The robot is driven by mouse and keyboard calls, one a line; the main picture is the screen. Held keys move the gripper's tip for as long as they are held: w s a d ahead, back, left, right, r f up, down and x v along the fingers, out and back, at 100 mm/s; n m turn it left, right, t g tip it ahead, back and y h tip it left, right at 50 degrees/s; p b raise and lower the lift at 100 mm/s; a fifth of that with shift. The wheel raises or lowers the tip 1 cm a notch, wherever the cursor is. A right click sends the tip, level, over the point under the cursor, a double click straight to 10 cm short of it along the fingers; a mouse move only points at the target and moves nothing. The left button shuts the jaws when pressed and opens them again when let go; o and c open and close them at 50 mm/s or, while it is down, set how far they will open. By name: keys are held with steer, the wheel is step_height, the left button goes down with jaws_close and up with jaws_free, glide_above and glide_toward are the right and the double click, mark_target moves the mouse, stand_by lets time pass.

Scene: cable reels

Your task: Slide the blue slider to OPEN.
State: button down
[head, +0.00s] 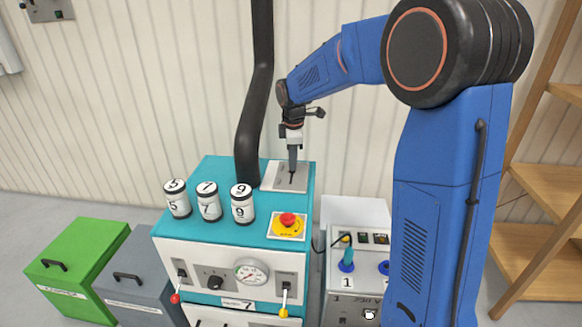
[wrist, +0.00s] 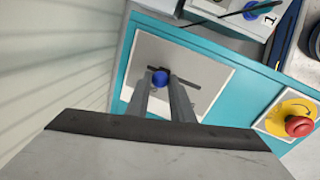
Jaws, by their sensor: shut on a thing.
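The blue slider (wrist: 160,77) is a small round knob in a dark slot on a pale grey plate (wrist: 205,65). In the wrist view the knob sits between the tips of my gripper (wrist: 162,84), near one end of the visible slot. My gripper is shut on it. In the head view my gripper (head: 292,168) points straight down onto the same plate (head: 272,180) at the back right of the teal cabinet top, and the knob is hidden there. The marks on the plate are too small to read.
The teal cabinet (head: 215,172) also carries several numbered white cylinders and a red emergency button (head: 288,219) on a yellow disc. A black pipe (head: 252,130) rises left of the plate. A grey control box (head: 355,240) stands to the right, wooden shelves (head: 545,250) further right.

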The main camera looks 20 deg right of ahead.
steer(key=shift+w+d+r, duration=0.1)
steer(key=shift+w+d, duration=0.15)
steer(key=shift+w, duration=0.3)
steer(key=shift+w+d, duration=0.2)
steer(key=shift+w, duration=0.35)
steer(key=c, duration=1.5)
jaws_free()
steer(key=shift+c, duration=0.2)
steer(key=s+r, duration=0.3)
steer(key=r, duration=1.4)
steer(key=shift+a, duration=0.3)
steer(key=shift+s, duration=0.1)
